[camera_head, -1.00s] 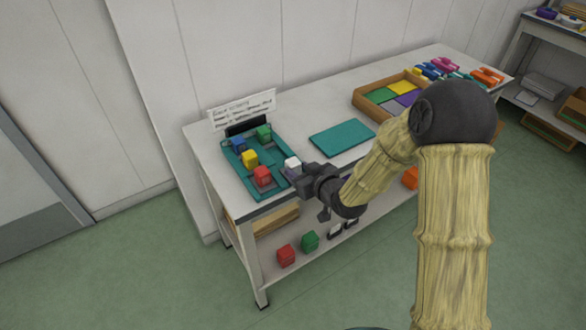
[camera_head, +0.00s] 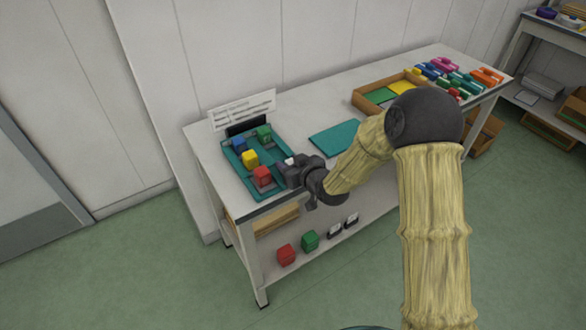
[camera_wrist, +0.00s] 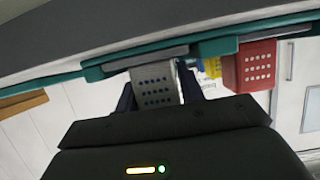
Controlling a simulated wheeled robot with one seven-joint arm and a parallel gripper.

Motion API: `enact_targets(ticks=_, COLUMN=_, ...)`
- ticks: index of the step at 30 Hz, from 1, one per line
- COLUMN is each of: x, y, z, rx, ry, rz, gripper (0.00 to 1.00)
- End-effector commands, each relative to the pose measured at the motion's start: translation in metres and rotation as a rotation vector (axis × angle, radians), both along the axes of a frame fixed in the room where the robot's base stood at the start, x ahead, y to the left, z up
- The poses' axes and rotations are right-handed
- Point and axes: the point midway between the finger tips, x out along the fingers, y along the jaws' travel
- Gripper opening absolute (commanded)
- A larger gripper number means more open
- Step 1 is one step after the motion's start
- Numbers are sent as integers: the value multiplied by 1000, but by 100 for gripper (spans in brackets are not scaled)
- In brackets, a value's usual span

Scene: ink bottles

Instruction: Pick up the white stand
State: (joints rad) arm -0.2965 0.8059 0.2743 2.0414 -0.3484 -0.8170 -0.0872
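The white stand (camera_head: 289,161), a small pale block, is at the front right corner of the teal tray (camera_head: 232,158) on the table. In the head view my gripper (camera_head: 291,169) covers most of it. In the wrist view the stand (camera_wrist: 153,85) shows a grey-white face with rows of dark dots, and appears upside down beneath the tray edge. My gripper's dark fingers (camera_wrist: 158,82) are on either side of it, open. Whether they touch it I cannot tell.
A red block (camera_head: 262,177) stands close left of the stand, with yellow (camera_head: 250,158), blue (camera_head: 239,144) and green (camera_head: 264,132) blocks behind. A teal mat (camera_head: 338,138) lies to the right. A sign (camera_head: 243,108) stands at the back.

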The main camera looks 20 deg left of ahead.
Motion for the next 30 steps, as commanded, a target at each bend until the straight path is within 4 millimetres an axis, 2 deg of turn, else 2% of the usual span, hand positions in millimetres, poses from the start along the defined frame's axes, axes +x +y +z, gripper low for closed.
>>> enact_targets(ticks=10, x=0, y=0, z=0, rx=0, ry=0, rz=0, gripper=38)
enact_targets(ticks=15, x=0, y=0, z=0, rx=0, ry=0, rz=0, gripper=9)
enact_targets(ticks=24, x=0, y=0, z=3, rx=1, ry=-1, rz=0, gripper=9)
enact_targets(ticks=30, x=1, y=-1, z=27, rx=1, ry=-5, rz=-1, gripper=9)
